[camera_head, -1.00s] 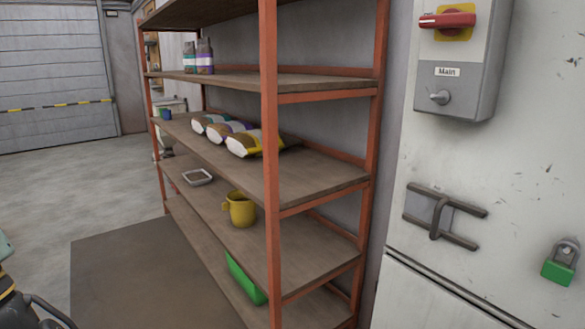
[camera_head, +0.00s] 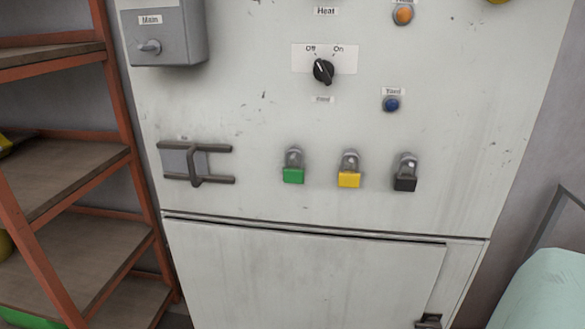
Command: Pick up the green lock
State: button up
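The green lock (camera_head: 293,175) is a small padlock with a green body and a grey metal shackle. It hangs on the front of the pale cabinet (camera_head: 250,130), leftmost in a row of three padlocks. My gripper is not in view.
A yellow padlock (camera_head: 349,179) and a black padlock (camera_head: 405,183) hang to the right of the green one. A dark metal hasp (camera_head: 195,163) is to its left. Above are a grey Main switch box (camera_head: 165,32), a Heat knob (camera_head: 323,71) and a blue button (camera_head: 391,104). An orange-framed shelf (camera_head: 85,178) stands at left.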

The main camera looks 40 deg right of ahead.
aim_at(291, 174)
jog(key=k+j+z, duration=0.1)
jog(key=z, duration=0.3)
jog(key=k+z, duration=0.15)
jog(key=z, duration=0.2)
jog(key=k+z, duration=0.1)
jog(key=z, duration=0.3)
